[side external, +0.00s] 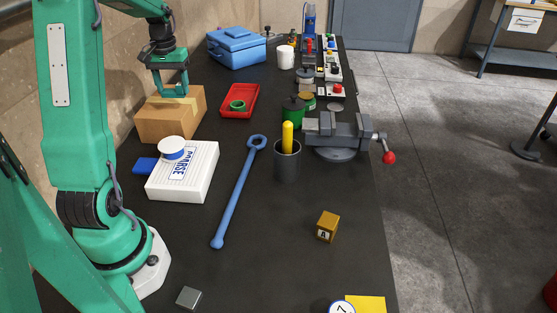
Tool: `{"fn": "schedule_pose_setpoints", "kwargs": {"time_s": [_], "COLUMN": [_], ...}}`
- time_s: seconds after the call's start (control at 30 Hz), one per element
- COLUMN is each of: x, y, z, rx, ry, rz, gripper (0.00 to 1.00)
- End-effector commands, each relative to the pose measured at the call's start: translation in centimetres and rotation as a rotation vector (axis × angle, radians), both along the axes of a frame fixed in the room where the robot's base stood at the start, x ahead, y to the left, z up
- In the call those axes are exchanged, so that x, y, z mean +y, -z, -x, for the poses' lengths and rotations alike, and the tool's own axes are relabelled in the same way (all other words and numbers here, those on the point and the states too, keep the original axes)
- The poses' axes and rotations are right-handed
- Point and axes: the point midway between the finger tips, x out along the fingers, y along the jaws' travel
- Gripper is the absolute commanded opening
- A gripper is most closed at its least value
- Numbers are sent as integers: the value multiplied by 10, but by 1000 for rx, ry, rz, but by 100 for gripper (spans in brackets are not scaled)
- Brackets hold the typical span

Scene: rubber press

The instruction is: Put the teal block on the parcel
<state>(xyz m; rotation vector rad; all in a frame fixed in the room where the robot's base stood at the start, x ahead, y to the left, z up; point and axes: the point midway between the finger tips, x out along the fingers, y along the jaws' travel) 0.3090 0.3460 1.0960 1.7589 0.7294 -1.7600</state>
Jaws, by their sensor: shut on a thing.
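The parcel (168,126) is a brown cardboard box with a paler tape strip, at the left of the bench beside my arm. My gripper (172,91) points down over the parcel's top, with its fingertips close to the top face. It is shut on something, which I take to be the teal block. The block blends with my green fingers, so its outline is not clear. I cannot tell whether it touches the parcel. No teal block shows elsewhere on the bench.
A white box (197,180) with a blue-and-white round item on it stands in front of the parcel. A red tray (240,101) lies to the right. A blue wrench (236,195), dark cup (287,162) and vise (336,135) stand further right. Bench space around the orange cube (327,227) is clear.

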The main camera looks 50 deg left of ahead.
Motion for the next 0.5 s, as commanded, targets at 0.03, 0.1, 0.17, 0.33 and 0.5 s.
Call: {"fn": "schedule_pose_setpoints", "kwargs": {"time_s": [0.03,0.1,0.17,0.33,0.5], "x": [8,15,20,26,26], "y": [5,9,13,16,18], "z": [3,6,7,10,9], "rx": [0,0,0,-1,-1], "ry": [-2,-2,-1,1,1], "rz": [0,0,0,-1,-1], "gripper": [34,34,34,34,34]}}
